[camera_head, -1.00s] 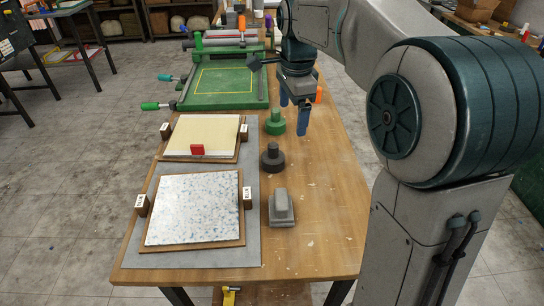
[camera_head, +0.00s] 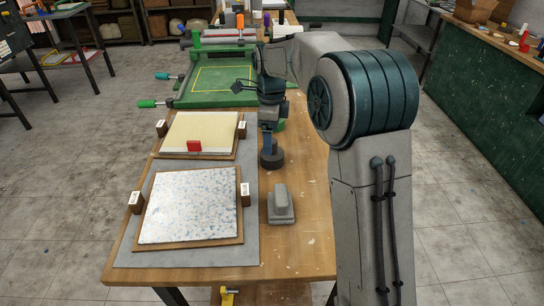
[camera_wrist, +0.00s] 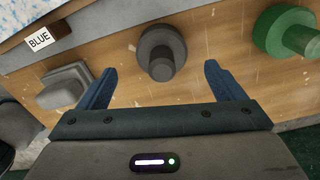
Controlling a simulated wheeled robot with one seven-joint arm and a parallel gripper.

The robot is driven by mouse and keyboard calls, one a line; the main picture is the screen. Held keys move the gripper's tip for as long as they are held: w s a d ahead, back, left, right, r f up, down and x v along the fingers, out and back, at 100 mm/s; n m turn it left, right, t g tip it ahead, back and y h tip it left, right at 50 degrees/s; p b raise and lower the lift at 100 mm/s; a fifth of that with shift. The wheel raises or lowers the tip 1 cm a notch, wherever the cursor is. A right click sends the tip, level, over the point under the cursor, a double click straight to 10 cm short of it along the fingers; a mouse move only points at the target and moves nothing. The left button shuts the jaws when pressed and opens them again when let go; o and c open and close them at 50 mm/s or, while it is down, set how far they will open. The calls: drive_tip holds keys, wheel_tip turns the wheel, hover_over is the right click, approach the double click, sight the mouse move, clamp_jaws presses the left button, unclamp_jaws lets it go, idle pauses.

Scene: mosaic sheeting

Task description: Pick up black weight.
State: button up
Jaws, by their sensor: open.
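The black weight (camera_head: 271,161) stands upright on the wooden table, right of the grey mat, between the green and grey weights. It has a round base and a narrower knob. In the wrist view the black weight (camera_wrist: 158,36) lies ahead of the gap between my two blue fingers. My gripper (camera_wrist: 160,72) is open with nothing between its fingers. In the head view my gripper (camera_head: 268,141) is just above and behind the black weight, its fingers hiding part of the knob. I cannot tell whether they touch it.
The green weight (camera_wrist: 282,30) stands to one side of the black one, the grey block-shaped weight (camera_wrist: 68,86) to the other. The mat (camera_head: 152,184) holds a speckled sheet (camera_head: 190,205) and a cream sheet (camera_head: 200,128) with a red block (camera_head: 194,147). A green press (camera_head: 215,98) stands behind.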

sight(275, 162)
drive_tip(key=shift+w+d+f, duration=0.1)
drive_tip(key=shift+d+f, duration=0.05)
drive_tip(key=shift+f, duration=1.2)
drive_tip(key=shift+d+f, duration=0.1)
drive_tip(key=shift+f, duration=1.2)
drive_tip(key=c, duration=1.4)
drive_tip(key=shift+r, duration=0.1)
drive_tip(key=shift+c, duration=1)
drive_tip(key=shift+r, duration=0.1)
